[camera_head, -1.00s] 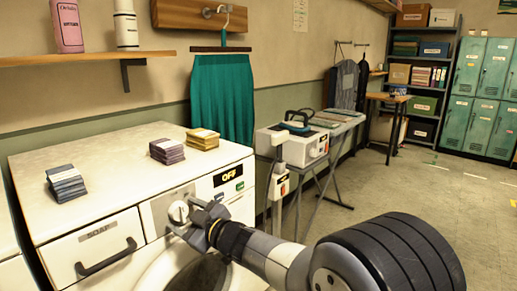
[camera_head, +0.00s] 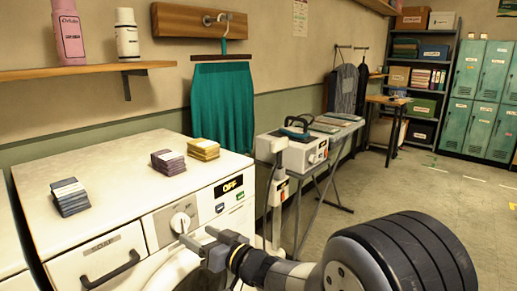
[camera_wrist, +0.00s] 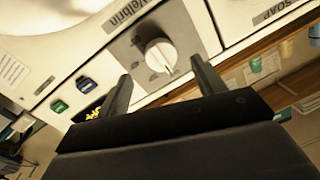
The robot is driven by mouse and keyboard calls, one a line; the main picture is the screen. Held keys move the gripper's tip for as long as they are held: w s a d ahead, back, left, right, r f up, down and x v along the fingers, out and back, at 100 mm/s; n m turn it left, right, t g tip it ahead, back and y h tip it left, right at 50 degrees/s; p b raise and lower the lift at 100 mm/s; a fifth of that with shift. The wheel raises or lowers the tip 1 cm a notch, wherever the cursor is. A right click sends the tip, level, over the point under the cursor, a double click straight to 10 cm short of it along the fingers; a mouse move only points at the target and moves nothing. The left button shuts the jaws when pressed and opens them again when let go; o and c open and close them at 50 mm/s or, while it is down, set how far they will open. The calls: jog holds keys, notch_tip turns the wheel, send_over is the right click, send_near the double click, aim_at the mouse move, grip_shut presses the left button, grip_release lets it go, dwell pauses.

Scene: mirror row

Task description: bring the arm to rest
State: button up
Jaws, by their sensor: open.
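My gripper (camera_head: 196,240) is open and empty in front of the washing machine, just below and right of its white dial (camera_head: 180,222). A gap shows between the fingers and the dial. In the wrist view, the two dark fingers (camera_wrist: 160,84) stand apart, with the dial (camera_wrist: 161,55) beyond them. The washing machine (camera_head: 105,165) has a display (camera_head: 229,186) that reads OFF. My arm reaches in from the lower right of the head view and hides part of the round door.
Three small stacks, blue (camera_head: 70,197), purple (camera_head: 168,162) and yellow (camera_head: 203,149), sit on the machine top. A soap drawer with a dark handle (camera_head: 110,270) is at left. An ironing board (camera_head: 338,122) and iron (camera_head: 297,126) stand behind. The floor at right is clear.

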jog(key=v, duration=0.7)
jog(key=shift+r+t+h+p, duration=0.15)
jog(key=shift+t+h+p, duration=0.15)
jog(key=shift+h, duration=0.1)
jog(key=shift+s+a+r, duration=0.1)
jog(key=shift+s+r, duration=0.05)
